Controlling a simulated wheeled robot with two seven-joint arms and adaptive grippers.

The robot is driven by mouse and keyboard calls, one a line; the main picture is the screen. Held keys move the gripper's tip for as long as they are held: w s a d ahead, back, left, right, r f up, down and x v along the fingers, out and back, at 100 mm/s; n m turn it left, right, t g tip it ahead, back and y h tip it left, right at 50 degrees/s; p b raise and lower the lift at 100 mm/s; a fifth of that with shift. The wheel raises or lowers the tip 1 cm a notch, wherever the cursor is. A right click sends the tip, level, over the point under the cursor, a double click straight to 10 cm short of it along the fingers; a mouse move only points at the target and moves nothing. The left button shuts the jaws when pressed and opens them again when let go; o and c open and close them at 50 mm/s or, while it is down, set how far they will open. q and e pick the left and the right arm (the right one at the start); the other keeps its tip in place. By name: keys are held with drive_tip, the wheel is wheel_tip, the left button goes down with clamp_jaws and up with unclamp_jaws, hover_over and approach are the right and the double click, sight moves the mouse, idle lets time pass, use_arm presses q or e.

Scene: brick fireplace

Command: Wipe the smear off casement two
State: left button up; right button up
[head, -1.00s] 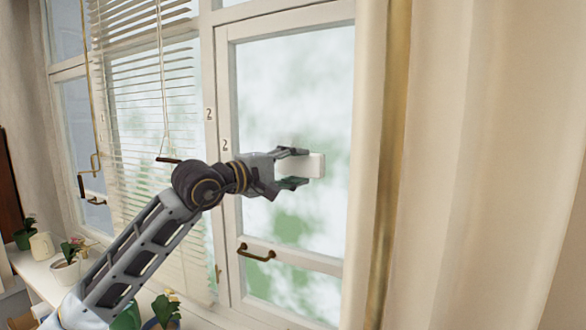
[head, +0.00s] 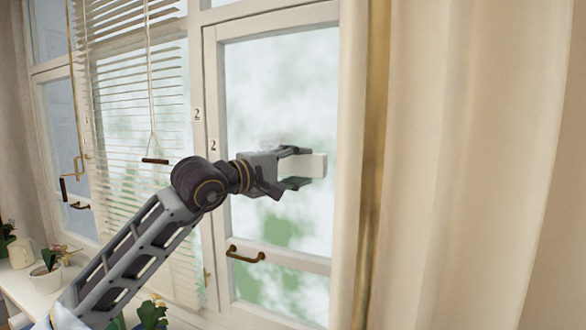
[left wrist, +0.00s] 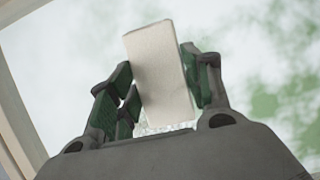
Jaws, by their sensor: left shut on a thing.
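My left gripper (head: 296,168) is shut on a white block-shaped wiper (head: 312,166), held in front of the glass of the casement marked 2 (head: 212,150). In the left wrist view the white wiper (left wrist: 160,78) sits tilted between the two green-padded fingers (left wrist: 158,88). The pane (head: 270,90) looks cloudy white with green patches behind it. I cannot tell smear from the blurred outdoors, nor whether the wiper touches the glass. A small grey mark (head: 268,140) shows just above the gripper. My right gripper is not in view.
A cream curtain (head: 460,150) hangs close at the right of the casement. White blinds (head: 130,120) with a cord cover the window to the left. A brass handle (head: 245,255) is on the lower frame. Potted plants (head: 45,277) stand on the sill.

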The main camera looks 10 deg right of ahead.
use_arm(q)
drive_tip(key=shift+r, duration=0.2)
drive_tip(key=shift+r+p, duration=0.4)
drive_tip(key=shift+r, duration=0.6)
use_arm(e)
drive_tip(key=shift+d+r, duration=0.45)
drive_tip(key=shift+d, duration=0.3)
use_arm(q)
drive_tip(key=w+a, duration=0.2)
drive_tip(key=a, duration=0.1)
drive_tip(key=shift+b, duration=0.35)
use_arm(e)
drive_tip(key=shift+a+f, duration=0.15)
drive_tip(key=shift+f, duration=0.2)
use_arm(q)
drive_tip(key=shift+w+a, duration=0.45)
drive_tip(key=shift+a, duration=0.2)
drive_tip(key=shift+w+a, duration=0.45)
drive_tip(key=shift+a, duration=0.2)
drive_tip(key=shift+w+a, duration=0.1)
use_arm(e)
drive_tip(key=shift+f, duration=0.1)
use_arm(q)
drive_tip(key=shift+w+a+f, duration=0.1)
drive_tip(key=shift+w+a, duration=0.35)
drive_tip(key=shift+a, duration=0.25)
drive_tip(key=shift+w+a, duration=0.4)
drive_tip(key=shift+a, duration=0.25)
